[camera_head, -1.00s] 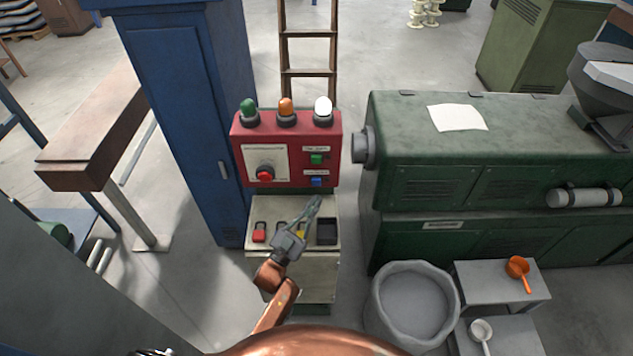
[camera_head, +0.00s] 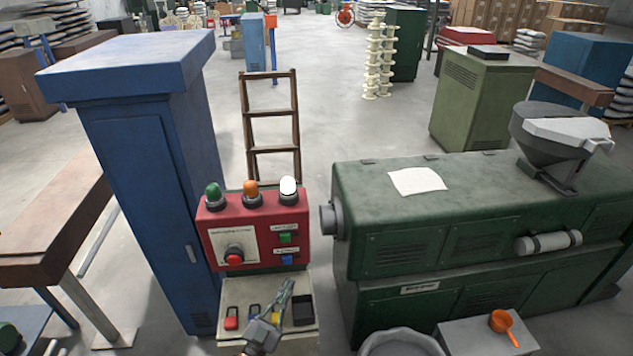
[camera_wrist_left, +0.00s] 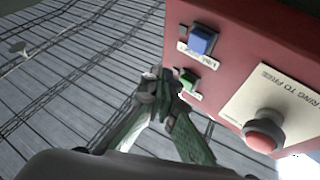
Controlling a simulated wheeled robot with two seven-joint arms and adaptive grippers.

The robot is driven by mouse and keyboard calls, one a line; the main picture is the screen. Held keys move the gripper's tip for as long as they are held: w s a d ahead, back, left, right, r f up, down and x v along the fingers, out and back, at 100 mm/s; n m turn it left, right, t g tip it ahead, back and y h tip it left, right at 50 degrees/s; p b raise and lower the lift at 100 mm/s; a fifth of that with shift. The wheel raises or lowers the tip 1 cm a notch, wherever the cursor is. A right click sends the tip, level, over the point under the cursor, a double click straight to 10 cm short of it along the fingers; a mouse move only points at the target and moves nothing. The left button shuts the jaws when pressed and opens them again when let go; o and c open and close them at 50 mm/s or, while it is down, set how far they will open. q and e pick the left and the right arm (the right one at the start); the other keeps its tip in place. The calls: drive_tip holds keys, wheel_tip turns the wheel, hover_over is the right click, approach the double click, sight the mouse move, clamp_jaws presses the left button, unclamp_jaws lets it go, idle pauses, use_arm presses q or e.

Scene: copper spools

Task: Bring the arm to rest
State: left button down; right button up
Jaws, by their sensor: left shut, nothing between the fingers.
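My left gripper (camera_head: 286,291) is shut and empty. In the head view it shows low in the picture, in front of the red control box (camera_head: 257,228) and over the pale stand below it. In the left wrist view its fingertips (camera_wrist_left: 158,84) meet close to the green button (camera_wrist_left: 189,82). Whether they touch it cannot be told. The blue button (camera_wrist_left: 201,40) and the red knob (camera_wrist_left: 264,130) also show there on the red box (camera_wrist_left: 240,60). My right gripper is not in view.
A tall blue cabinet (camera_head: 140,200) stands left of the control box, and a green machine (camera_head: 480,230) stands to the right. A grey bin (camera_head: 400,342) and an orange scoop (camera_head: 501,322) are at lower right. A ladder (camera_head: 271,130) stands behind. Open floor lies beyond.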

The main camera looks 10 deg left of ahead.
use_arm(q)
drive_tip(key=s+a+f+n+g+y, duration=0.3)
drive_tip(key=s+a+f+g+y, duration=0.15)
drive_tip(key=a+f, duration=0.3)
drive_tip(key=s+a+f+n+g+y, duration=0.3)
drive_tip(key=s+a+f+g+y, duration=0.15)
drive_tip(key=a+f, duration=0.35)
drive_tip(key=s+a+f+g, duration=0.1)
drive_tip(key=s+f+g, duration=0.3)
drive_tip(key=s, duration=0.7)
drive_tip(key=s+a+f+g, duration=0.25)
drive_tip(key=s+g, duration=0.25)
drive_tip(key=s, duration=0.7)
wheel_tip(320, 180, down, 35)
drive_tip(key=d+g+b, duration=0.1)
drive_tip(key=d+b, duration=0.1)
drive_tip(key=b, duration=0.4)
drive_tip(key=s+f+g+b, duration=0.1)
drive_tip(key=s+f+b, duration=0.4)
drive_tip(key=s+f, duration=1.6)
wheel_tip(320, 180, down, 4)
drive_tip(key=shift+r+g+b, duration=0.15)
drive_tip(key=shift+g+b, duration=0.15)
drive_tip(key=shift+g, duration=0.1)
